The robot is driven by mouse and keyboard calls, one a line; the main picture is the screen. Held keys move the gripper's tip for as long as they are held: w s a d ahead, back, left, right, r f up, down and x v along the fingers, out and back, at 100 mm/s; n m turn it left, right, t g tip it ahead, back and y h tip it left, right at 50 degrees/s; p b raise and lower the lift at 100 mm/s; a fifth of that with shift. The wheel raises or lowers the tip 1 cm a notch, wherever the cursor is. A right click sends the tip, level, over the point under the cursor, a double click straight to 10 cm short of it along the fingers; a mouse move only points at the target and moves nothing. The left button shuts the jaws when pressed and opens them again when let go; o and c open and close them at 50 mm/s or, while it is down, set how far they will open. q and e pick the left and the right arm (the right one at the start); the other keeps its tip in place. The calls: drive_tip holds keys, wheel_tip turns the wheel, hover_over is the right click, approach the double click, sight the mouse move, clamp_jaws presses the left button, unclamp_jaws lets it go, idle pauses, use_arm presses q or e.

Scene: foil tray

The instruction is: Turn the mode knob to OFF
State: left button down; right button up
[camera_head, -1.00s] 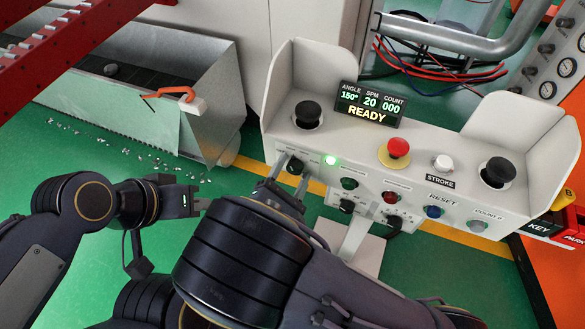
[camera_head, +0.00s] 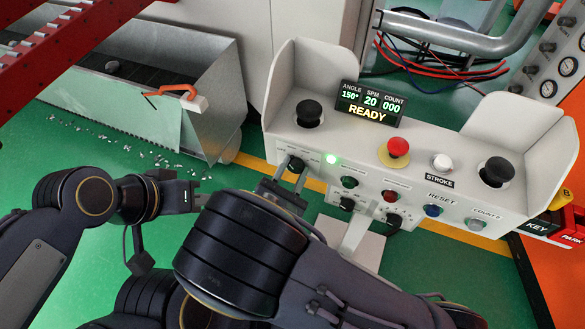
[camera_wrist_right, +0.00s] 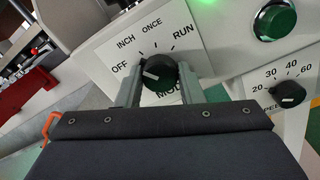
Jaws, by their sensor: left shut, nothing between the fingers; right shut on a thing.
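The mode knob (camera_wrist_right: 160,73) is black with a white pointer mark, on a white plate printed OFF, INCH, ONCE and RUN. Its mark lies on the left side of its face and points roughly toward OFF. In the head view the knob (camera_head: 295,165) sits at the left of the control box's front. My right gripper (camera_head: 284,182) is shut on it; in the right wrist view the fingers (camera_wrist_right: 160,88) stand on either side of the knob. My left gripper (camera_head: 198,195) is shut and empty, left of the box and apart from it.
The control box (camera_head: 440,150) has several buttons, a green lit lamp (camera_head: 331,159) and a display (camera_head: 369,103) reading READY. A smaller speed knob (camera_wrist_right: 288,94) is close to the right. A metal bin (camera_head: 215,90) stands at left.

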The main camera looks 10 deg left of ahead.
use_arm(q)
wheel_tip(320, 180, up, 2)
drive_tip(key=shift+p, duration=0.85)
use_arm(e)
drive_tip(key=n, duration=0.4)
drive_tip(key=shift+n, duration=0.4)
drive_tip(key=o, duration=1)
